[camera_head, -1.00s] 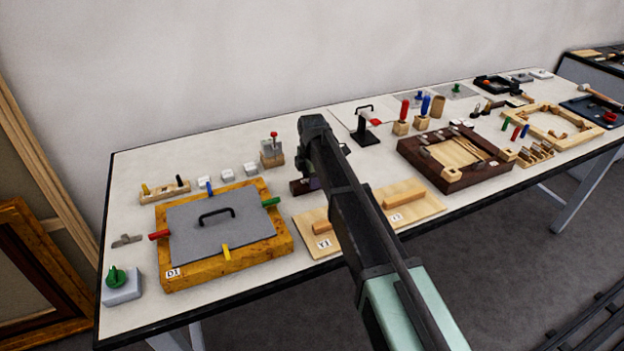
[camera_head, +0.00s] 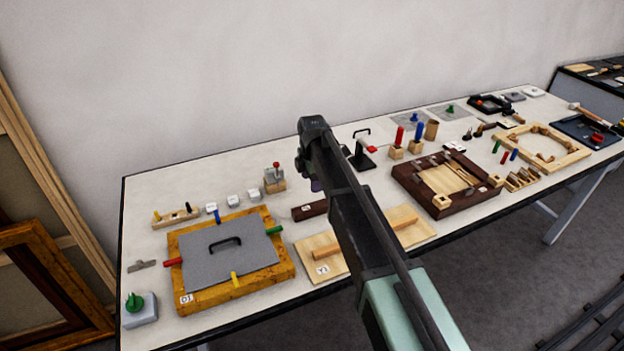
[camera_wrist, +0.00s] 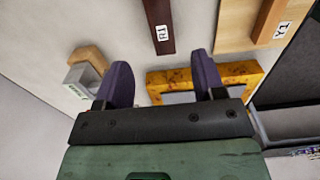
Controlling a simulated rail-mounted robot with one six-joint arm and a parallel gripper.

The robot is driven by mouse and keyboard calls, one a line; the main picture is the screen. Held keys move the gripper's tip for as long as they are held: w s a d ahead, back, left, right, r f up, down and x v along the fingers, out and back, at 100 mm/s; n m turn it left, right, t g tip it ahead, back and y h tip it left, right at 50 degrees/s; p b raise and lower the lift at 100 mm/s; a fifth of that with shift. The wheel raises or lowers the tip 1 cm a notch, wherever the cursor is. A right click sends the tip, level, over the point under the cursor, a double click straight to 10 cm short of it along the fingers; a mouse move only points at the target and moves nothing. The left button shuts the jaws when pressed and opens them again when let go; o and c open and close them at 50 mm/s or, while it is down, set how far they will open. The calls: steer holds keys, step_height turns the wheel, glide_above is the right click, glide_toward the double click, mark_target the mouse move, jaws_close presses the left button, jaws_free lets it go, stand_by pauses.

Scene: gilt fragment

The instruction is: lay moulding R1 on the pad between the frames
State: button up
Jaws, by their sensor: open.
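A dark red-brown moulding bar (camera_head: 310,210) lies on the table behind the pale board, partly hidden by my arm. My gripper (camera_head: 316,187) is open and empty above the table near the dark bar. Its purple fingers (camera_wrist: 160,80) stand apart, with the bar's end beyond them.
A grey plate with a black handle (camera_head: 225,244) covers the yellow frame, with coloured pegs around it. A block with a red-topped knob (camera_head: 275,178) stands left of the dark bar. A black stand (camera_head: 362,155) and handled tools (camera_head: 398,143) stand to the right.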

steer(key=s+d+m, duration=1.1)
steer(key=s, duration=0.3)
steer(key=s+d+r+m, duration=0.1)
steer(key=s+d+m, duration=1)
steer(key=s, duration=0.3)
steer(key=shift+r+m, duration=0.25)
steer(key=shift+m, duration=0.45)
